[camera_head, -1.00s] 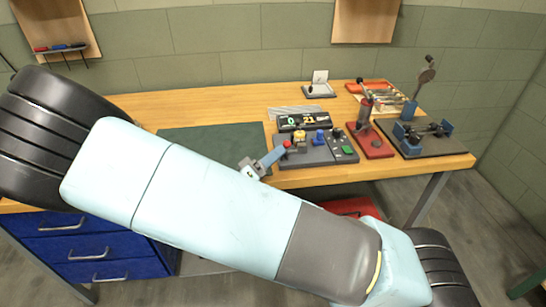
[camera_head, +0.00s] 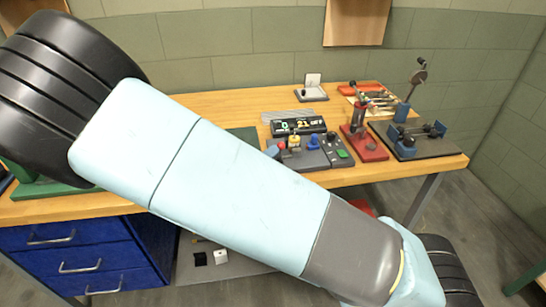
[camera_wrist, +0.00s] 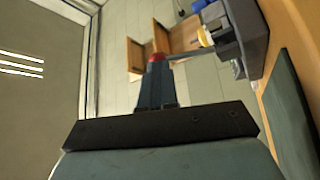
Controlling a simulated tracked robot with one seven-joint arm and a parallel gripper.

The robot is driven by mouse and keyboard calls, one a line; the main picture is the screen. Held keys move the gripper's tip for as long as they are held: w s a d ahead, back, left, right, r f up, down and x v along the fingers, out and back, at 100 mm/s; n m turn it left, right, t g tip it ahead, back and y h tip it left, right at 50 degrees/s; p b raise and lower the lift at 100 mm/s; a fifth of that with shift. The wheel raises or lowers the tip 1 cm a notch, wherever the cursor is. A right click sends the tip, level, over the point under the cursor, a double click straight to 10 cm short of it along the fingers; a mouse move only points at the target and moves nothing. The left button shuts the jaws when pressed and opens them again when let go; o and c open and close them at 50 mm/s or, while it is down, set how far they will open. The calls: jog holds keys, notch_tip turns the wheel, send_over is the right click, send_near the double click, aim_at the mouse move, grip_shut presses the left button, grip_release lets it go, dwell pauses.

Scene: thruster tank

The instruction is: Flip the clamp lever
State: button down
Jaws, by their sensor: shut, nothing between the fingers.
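My gripper (camera_wrist: 157,66) is shut in the wrist view, its dark fingers together. A red tip or knob shows right at the fingertips; I cannot tell whether it touches them. A thin grey rod (camera_wrist: 185,56) runs from there towards the control box (camera_wrist: 252,30). In the head view my gripper is mostly hidden behind my arm, near the left end of the control box (camera_head: 310,158). A red-based fixture (camera_head: 366,147) with an upright handle stands right of the box and may be the clamp. I cannot tell which lever is the clamp's.
A dark plate (camera_head: 412,150) with blue blocks and an upright lever stands at the table's right end. A display (camera_head: 300,127) stands behind the box. A red tool tray (camera_head: 365,88) and a small white stand (camera_head: 312,93) lie further back. My arm hides the table's front middle.

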jog(key=w+n+y, duration=0.1)
jog(key=n, duration=0.1)
jog(key=w+r+n+g+y, duration=0.1)
jog(key=n, duration=0.1)
jog(key=w+n+y, duration=0.1)
jog(key=w+n, duration=0.1)
jog(key=shift+w+a+r+n+g+y, duration=0.1)
jog(key=shift+a+r+n+g+y, duration=0.2)
jog(key=shift+g, duration=0.1)
jog(key=r+v, duration=0.1)
jog(key=v, duration=1.3)
jog(key=shift+w+r, duration=0.2)
jog(key=shift+r, duration=0.15)
